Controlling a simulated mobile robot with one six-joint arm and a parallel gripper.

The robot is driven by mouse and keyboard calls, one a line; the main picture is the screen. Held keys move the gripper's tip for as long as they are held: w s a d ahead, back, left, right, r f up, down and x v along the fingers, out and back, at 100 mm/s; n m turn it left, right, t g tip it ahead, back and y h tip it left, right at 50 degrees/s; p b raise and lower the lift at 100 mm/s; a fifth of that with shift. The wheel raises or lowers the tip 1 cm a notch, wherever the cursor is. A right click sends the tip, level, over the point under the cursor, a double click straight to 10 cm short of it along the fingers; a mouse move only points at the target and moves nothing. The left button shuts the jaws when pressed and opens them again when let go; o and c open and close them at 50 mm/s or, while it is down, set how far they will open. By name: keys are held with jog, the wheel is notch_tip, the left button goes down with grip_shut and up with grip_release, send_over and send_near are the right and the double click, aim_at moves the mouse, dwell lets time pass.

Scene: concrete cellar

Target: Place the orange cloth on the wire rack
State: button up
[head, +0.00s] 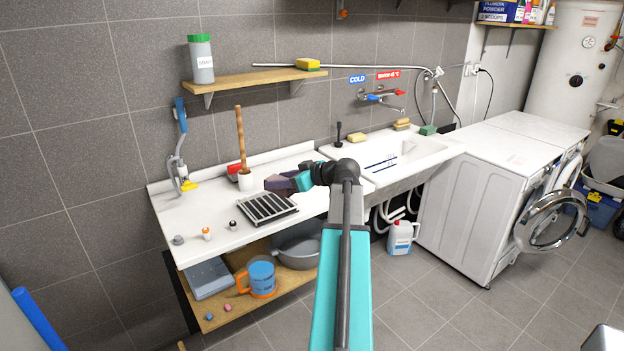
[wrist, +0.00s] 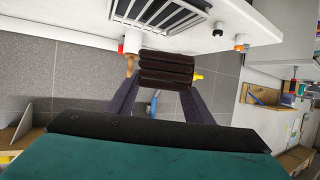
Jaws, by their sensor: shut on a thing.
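My gripper (head: 280,183) is shut on a dark brown folded, cloth-like bundle (wrist: 165,68), which lies between the two fingers in the wrist view. The bundle looks dark brown rather than orange, and no clearly orange cloth shows elsewhere. In the head view the gripper is in the air just above and behind the black wire rack (head: 268,208). The rack lies flat on the white counter and looks empty. It also shows at the top of the wrist view (wrist: 160,12), which is upside down, apart from the bundle.
A white pot (head: 245,181) with a wooden handle stands behind the rack. A blue-handled brush (head: 181,140) stands further left. Small knobs (head: 206,233) stand on the counter's left front. The sink (head: 400,150) is to the right. A wooden shelf (head: 255,80) hangs above.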

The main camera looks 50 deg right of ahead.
jog(key=w+a+f+n+y+b, duration=0.25)
jog(key=w+a, duration=0.55)
jog(key=a, duration=0.6)
jog(key=w+a+f+n+y+b, duration=0.1)
jog(key=w+a+f, duration=0.2)
jog(key=w+a, duration=0.85)
jog(key=w+a+f+b, duration=0.1)
jog(key=a+f+b, duration=0.2)
jog(key=a, duration=2.5)
jog(key=shift+w+d+r+m+h, duration=0.2)
jog(key=shift+r+m+h, duration=0.5)
jog(key=shift+h, duration=0.05)
jog(key=shift+w+d+r+m+h, duration=0.15)
jog(key=shift+w+r+m+h, duration=0.05)
jog(key=shift+r+m+h, duration=0.55)
jog(key=shift+w+d+r+m+h, duration=0.2)
jog(key=shift+r+m+h, duration=0.45)
jog(key=shift+m+h, duration=0.1)
